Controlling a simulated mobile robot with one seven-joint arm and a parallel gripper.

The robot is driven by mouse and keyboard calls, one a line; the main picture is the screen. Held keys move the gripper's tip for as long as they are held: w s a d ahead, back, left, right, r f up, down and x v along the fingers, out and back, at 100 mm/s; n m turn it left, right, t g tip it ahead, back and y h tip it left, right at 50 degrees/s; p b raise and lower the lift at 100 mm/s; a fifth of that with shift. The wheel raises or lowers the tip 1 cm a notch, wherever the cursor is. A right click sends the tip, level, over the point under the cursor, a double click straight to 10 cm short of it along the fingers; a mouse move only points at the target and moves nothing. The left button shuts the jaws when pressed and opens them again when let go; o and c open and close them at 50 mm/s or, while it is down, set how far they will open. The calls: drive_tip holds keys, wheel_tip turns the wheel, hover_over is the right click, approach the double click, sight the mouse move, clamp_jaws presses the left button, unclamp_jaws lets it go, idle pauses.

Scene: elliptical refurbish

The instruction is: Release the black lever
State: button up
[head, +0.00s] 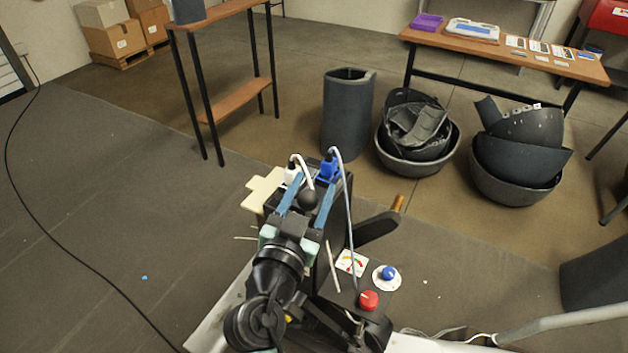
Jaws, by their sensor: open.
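My gripper (316,182) is in the lower middle of the head view, with its two blue fingers apart. A black ball knob, apparently the end of the black lever (308,198), shows between the fingers. I cannot tell whether either finger touches it. The lever's shaft is hidden by my gripper and arm. The lever appears to belong to the dark machine (337,225) under my gripper.
The machine carries a blue knob (388,273), a red knob (369,300), a dark crank arm (376,230) with a wooden handle (397,203), and white and blue cable plugs. Dark bins (348,112) and bowls (418,160) stand behind. A black cable crosses the left floor.

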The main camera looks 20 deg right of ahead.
drive_tip(key=shift+w+d, duration=0.45)
drive_tip(key=shift+w, duration=0.1)
clamp_jaws()
idle(1.1)
